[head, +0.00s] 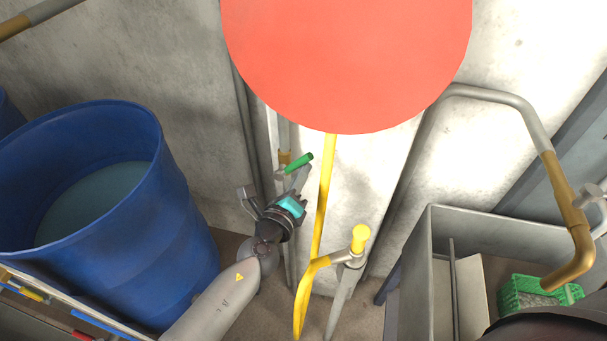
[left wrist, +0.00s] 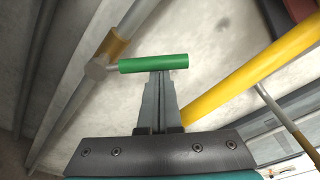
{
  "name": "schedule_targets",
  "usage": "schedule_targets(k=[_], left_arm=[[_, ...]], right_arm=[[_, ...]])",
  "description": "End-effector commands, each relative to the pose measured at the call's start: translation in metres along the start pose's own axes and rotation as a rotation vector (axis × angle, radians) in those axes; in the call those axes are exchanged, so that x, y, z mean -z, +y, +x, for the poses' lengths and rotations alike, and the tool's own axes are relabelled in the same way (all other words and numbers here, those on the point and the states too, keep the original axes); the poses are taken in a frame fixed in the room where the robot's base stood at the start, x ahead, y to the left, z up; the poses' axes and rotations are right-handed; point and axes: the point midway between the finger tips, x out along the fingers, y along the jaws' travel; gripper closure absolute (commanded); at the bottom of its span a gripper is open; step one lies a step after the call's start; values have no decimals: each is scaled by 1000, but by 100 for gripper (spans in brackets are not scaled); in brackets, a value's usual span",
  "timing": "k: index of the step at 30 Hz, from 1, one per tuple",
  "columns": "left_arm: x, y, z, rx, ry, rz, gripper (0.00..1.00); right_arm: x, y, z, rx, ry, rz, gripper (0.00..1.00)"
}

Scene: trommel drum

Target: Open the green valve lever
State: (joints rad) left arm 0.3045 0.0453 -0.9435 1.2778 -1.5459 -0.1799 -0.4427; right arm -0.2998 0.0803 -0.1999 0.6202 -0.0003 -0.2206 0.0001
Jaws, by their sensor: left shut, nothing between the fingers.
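The green valve lever (head: 299,162) sits on a thin vertical pipe with a brass fitting (head: 285,157) against the wall. In the left wrist view the green lever (left wrist: 153,64) lies level, straight across the tips of my fingers, with the brass fitting (left wrist: 113,45) up and left of it. My left gripper (head: 297,177) is just below the lever in the head view. Its fingers (left wrist: 160,80) are shut together with nothing between them. The tips are touching or very close to the lever; I cannot tell which. My right gripper is not seen.
A yellow pipe (head: 323,190) runs close to the right of my left gripper. A large red disc (head: 347,60) hangs above. A blue barrel (head: 175,225) stands at left. A grey metal sink (head: 418,275) with a green basket (head: 522,291) is at right.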

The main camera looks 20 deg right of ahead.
Motion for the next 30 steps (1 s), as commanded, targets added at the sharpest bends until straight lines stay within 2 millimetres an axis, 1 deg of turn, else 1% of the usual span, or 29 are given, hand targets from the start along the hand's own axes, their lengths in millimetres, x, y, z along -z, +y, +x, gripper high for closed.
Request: schedule_targets(k=[8,21,30], left_arm=[[-11,0,-1,17,-7,-108,100],[-36,3,-4,62,-7,-431,100],[-46,6,-6,82,-7,-569,100]], right_arm=[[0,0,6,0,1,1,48],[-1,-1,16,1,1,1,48],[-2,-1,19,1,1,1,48]])
